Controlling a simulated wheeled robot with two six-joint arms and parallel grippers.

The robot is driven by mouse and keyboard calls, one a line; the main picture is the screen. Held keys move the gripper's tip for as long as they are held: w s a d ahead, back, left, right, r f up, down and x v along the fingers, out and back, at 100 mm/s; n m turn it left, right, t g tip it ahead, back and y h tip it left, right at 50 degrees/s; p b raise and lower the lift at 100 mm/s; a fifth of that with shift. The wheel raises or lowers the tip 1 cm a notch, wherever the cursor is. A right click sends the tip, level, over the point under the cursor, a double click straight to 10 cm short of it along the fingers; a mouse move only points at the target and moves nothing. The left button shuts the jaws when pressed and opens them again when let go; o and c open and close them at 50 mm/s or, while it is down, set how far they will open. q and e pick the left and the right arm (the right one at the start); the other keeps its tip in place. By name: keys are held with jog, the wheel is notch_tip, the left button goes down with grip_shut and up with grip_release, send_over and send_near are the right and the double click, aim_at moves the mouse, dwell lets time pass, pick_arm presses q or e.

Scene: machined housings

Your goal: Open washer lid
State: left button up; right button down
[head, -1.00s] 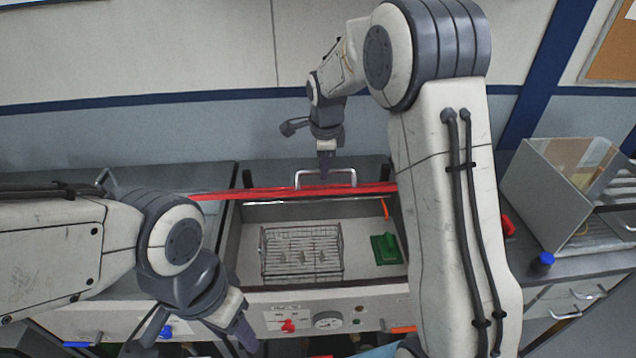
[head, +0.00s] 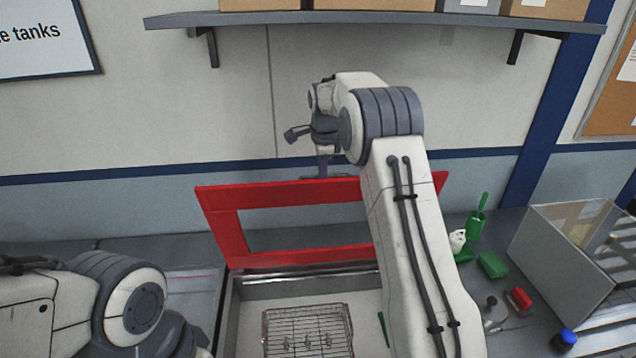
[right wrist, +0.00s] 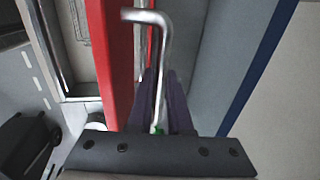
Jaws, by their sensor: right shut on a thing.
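The washer lid (head: 300,254) is a red frame with an open window, standing raised and steeply tilted at the back of the washer basin (head: 228,312). My right gripper (head: 323,168) is at the lid's top edge. In the right wrist view its dark fingers (right wrist: 162,90) are shut on the bent metal lid handle (right wrist: 160,45), beside the red lid edge (right wrist: 116,60). My right forearm hides the lid's right part. A wire basket (head: 306,330) with small parts sits in the basin. My left arm shows at lower left, its gripper out of view.
A shelf (head: 380,20) with boxes runs along the wall above the lid. To the right are a green brush holder (head: 475,222), a green block (head: 492,265), a red item (head: 519,297), a blue cap (head: 564,339) and a clear-sided box (head: 560,235).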

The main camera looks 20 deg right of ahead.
jog(key=shift+w+d, duration=0.15)
jog(key=shift+w, duration=0.65)
jog(key=shift+w+d, duration=0.15)
jog(key=shift+w, duration=0.6)
jog(key=c, duration=0.8)
grip_release()
jog(key=shift+w, duration=0.1)
jog(key=shift+c, duration=0.2)
jog(key=shift+r, duration=0.15)
notch_tip(320, 180, up, 10)
jog(key=s+b, duration=0.1)
jog(key=s, duration=0.1)
jog(key=shift+a, duration=0.25)
